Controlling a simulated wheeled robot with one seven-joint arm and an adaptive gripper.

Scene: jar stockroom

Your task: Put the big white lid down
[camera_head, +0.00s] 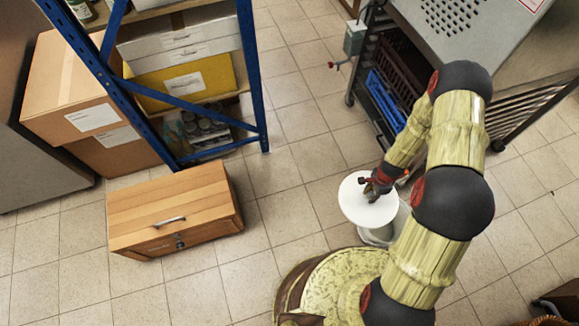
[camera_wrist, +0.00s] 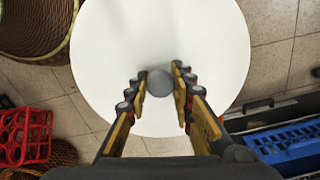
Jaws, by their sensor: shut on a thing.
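The big white lid (camera_head: 358,212) is a flat round disc, seen at the centre right of the head view. It fills the upper middle of the wrist view (camera_wrist: 115,50), with a round grey knob (camera_wrist: 160,83) on top. My gripper (camera_head: 373,188) is above the lid, its fingers on either side of the knob, shut on it; the fingers also show in the wrist view (camera_wrist: 159,84). A pale grey-white container (camera_head: 378,237) shows below the lid, partly hidden by it and my arm. I cannot tell whether the lid touches its rim.
A wooden box (camera_head: 175,210) stands on the tiled floor at left, by a blue shelf frame (camera_head: 251,75). A metal cabinet (camera_head: 470,40) is at upper right. The wrist view shows a wicker basket (camera_wrist: 35,30), red crate (camera_wrist: 25,135) and blue crate (camera_wrist: 290,142). Floor between box and lid is clear.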

